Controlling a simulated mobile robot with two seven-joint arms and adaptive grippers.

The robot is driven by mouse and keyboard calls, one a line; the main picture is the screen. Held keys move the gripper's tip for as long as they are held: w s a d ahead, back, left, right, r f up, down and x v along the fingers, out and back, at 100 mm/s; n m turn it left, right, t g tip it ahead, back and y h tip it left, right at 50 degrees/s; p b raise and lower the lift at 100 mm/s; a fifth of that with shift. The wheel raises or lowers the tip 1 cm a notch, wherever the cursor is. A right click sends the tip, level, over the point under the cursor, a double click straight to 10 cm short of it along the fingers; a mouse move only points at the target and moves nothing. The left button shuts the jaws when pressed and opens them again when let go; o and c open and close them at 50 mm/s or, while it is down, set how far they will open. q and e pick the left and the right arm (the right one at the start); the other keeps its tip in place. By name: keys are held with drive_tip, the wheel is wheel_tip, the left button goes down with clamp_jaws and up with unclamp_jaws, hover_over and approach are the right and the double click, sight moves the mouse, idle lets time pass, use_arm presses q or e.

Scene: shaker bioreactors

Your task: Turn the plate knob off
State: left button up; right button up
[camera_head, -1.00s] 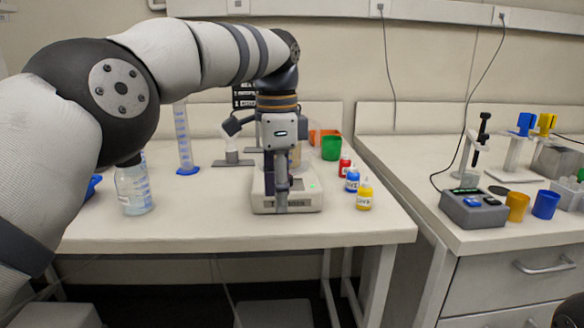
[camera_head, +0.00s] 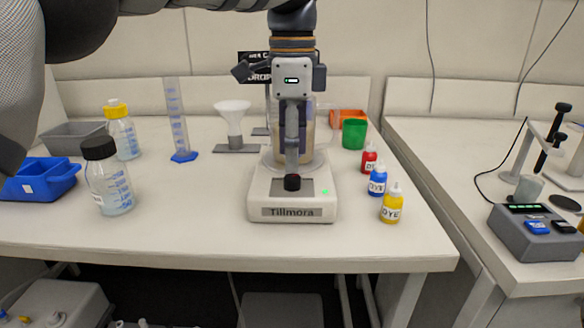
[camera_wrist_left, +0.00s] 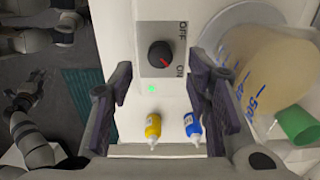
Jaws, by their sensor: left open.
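The hot plate (camera_head: 265,211) is a white device marked Tillmora near the front of the table. Its black knob (camera_head: 292,183) sits on a grey front panel. In the left wrist view, the knob (camera_wrist_left: 160,55) has a red mark pointing towards ON, away from OFF. A green light (camera_wrist_left: 152,88) is lit beside the panel. My left gripper (camera_head: 292,165) is above the knob, pointing down. In the left wrist view, its fingers are open on either side of the knob, with nothing between them. Dark arm parts (camera_wrist_left: 30,120) at the left edge may be my right arm; its jaws are unclear.
A beaker of tan liquid (camera_wrist_left: 260,68) stands on the plate behind the knob. Red, blue and yellow dye bottles (camera_head: 391,207) stand to its right. A black-capped bottle (camera_head: 110,180) and a blue tray (camera_head: 40,184) are at the left.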

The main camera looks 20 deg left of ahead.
sight(292, 177)
use_arm(q)
wheel_tip(292, 177, down, 4)
drive_tip(key=shift+f, duration=0.2)
clamp_jaws()
use_arm(e)
drive_tip(key=shift+w+r, duration=0.35)
drive_tip(key=shift+w, duration=0.05)
use_arm(q)
drive_tip(key=shift+r+n+p, duration=0.1)
drive_tip(key=shift+n+p, duration=0.2)
use_arm(e)
drive_tip(key=shift+w+r+t, duration=0.15)
drive_tip(key=shift+t, duration=0.15)
use_arm(q)
drive_tip(key=n, duration=0.3)
drive_tip(key=shift+p, duration=0.35)
drive_tip(key=n, duration=0.3)
drive_tip(key=shift+n, duration=0.4)
drive_tip(key=n, duration=0.5)
drive_tip(key=shift+p, duration=0.3)
drive_tip(key=n, duration=0.5)
use_arm(e)
drive_tip(key=shift+w+r+t, duration=0.3)
drive_tip(key=shift+w+r, duration=0.55)
drive_tip(key=shift+w, duration=0.05)
use_arm(q)
drive_tip(key=shift+n, duration=0.4)
